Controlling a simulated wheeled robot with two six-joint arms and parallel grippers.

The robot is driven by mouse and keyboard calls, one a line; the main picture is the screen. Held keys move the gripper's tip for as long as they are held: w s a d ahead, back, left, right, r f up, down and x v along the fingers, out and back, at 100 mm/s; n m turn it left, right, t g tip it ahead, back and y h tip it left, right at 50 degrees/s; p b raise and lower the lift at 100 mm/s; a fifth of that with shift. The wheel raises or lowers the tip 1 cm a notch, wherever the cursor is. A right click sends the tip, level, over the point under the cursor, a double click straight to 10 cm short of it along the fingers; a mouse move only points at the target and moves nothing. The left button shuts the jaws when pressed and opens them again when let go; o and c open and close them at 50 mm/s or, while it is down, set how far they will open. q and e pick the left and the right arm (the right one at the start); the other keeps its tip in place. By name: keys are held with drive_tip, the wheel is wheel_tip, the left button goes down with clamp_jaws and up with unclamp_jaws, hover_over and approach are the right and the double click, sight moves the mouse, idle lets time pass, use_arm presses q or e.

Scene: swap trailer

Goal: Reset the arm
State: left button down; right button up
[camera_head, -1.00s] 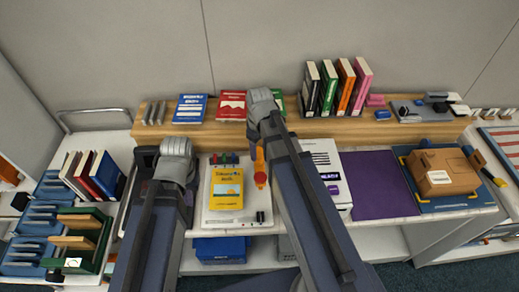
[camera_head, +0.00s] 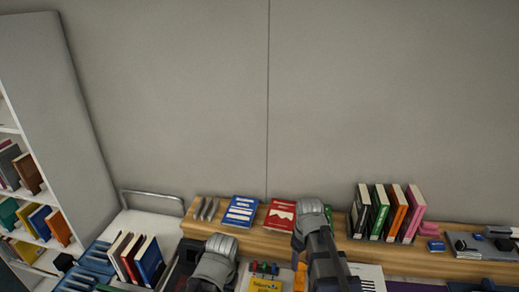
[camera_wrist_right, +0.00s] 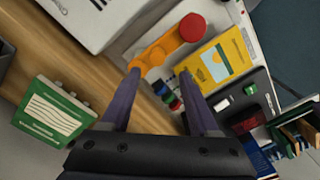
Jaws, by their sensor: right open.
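My right gripper (camera_wrist_right: 159,74) is open in the right wrist view, its two dark fingers apart with nothing held between them. An orange piece with a red round end (camera_wrist_right: 180,38) lies beyond the fingertips; its near end overlaps the left fingertip in the picture, and I cannot tell whether they touch. In the head view my right arm rises at the bottom centre and hides its gripper. My left arm shows at the bottom, left of the right arm; its gripper does not show clearly.
The wooden shelf (camera_head: 340,243) carries a blue book (camera_head: 240,211), a red book (camera_head: 280,214) and several upright books (camera_head: 386,212). A yellow book (camera_wrist_right: 215,62) lies on the work surface. A green-edged card (camera_wrist_right: 50,112) lies left of the right gripper. The wall behind is bare.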

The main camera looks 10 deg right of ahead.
drive_tip(key=s+a+f+m+h+b, duration=0.1)
drive_tip(key=s+a+f+b, duration=0.3)
drive_tip(key=s+a, duration=0.6)
drive_tip(key=a+m, duration=0.1)
drive_tip(key=a, duration=0.2)
drive_tip(key=shift+s+a, duration=0.25)
drive_tip(key=shift+s, duration=0.15)
idle(1.2)
